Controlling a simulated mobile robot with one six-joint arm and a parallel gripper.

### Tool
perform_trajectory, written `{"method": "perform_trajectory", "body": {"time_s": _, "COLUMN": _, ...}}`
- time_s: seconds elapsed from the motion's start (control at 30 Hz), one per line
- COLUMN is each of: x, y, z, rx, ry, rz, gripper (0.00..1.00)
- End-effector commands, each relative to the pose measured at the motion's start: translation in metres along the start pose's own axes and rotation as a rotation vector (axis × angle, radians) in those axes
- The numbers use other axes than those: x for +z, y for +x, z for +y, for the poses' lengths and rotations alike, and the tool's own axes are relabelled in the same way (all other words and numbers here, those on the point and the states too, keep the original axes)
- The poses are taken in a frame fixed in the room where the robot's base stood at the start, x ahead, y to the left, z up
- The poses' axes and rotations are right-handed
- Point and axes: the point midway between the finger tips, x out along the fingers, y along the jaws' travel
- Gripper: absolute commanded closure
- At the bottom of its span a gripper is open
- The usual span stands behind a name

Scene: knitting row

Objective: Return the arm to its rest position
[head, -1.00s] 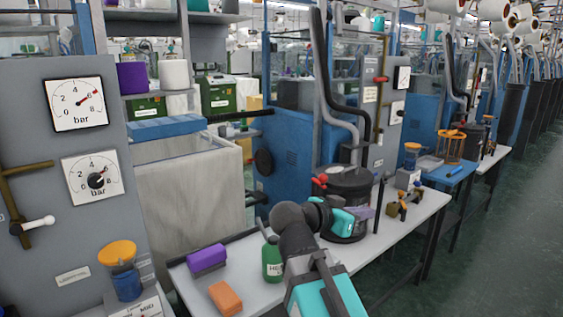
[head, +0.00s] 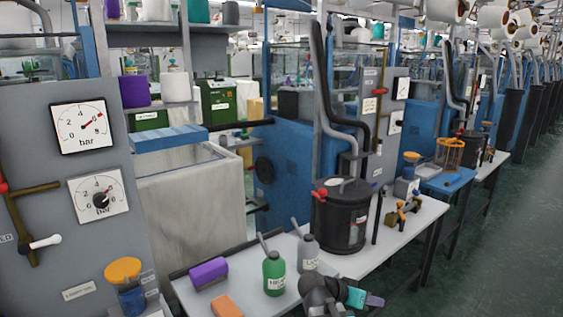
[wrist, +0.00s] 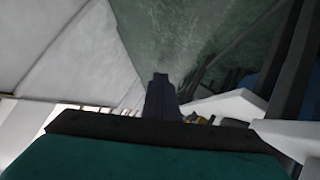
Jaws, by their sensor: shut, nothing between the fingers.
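My arm shows at the bottom of the head view, folded low in front of the white bench (head: 345,262). My gripper (head: 375,300) is teal with a dull purple tip and points right, near the bench's front edge. In the wrist view my gripper's fingers (wrist: 162,92) are dark and together, with nothing between them. The lower part of the arm is out of frame.
On the bench stand a green bottle (head: 274,274), a grey bottle (head: 308,252), a purple block (head: 208,273), an orange block (head: 226,306) and a black drum (head: 340,218). Green floor (head: 490,235) is clear at the right.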

Motion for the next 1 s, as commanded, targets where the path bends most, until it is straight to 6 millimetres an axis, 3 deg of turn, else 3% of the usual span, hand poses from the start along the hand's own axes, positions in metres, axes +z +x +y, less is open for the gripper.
{"method": "perform_trajectory", "body": {"time_s": 0.5, "x": 0.131, "y": 0.065, "z": 0.008, "rx": 0.018, "ry": -0.221, "rz": -0.267, "gripper": 1.0}}
{"method": "perform_trajectory", "body": {"time_s": 1.0, "x": 0.274, "y": 0.092, "z": 0.036, "rx": -0.021, "ry": -0.429, "rz": -0.57, "gripper": 1.0}}
